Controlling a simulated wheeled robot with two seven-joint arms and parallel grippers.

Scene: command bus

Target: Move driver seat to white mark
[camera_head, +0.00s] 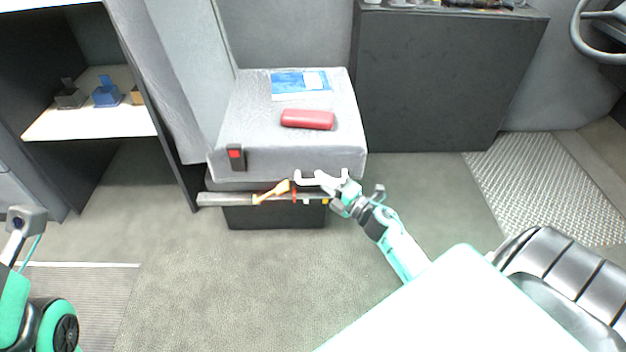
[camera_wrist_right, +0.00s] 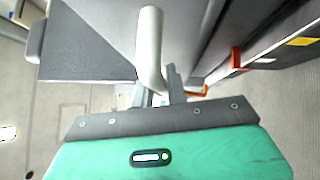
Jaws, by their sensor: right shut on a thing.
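The grey driver seat (camera_head: 245,115) stands on a dark base (camera_head: 275,217) in the head view. A white bar handle (camera_head: 309,177) shows at its front lower edge. My right gripper (camera_head: 343,187) is shut on this handle, at its right part; the handle also shows in the right wrist view (camera_wrist_right: 149,50). A grey rail (camera_head: 225,199) runs under the seat edge. An orange pointer (camera_head: 271,192) lies over the rail, left of a red mark (camera_head: 294,195), a small white mark (camera_head: 306,200) and a yellow mark (camera_head: 325,201). My left gripper's fingers are not visible.
A red case (camera_head: 307,119) and a blue-and-white packet (camera_head: 300,82) lie on the seat cushion. A dark cabinet (camera_head: 435,80) stands to the right, and a shelf (camera_head: 95,125) to the left. The floor in front is clear.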

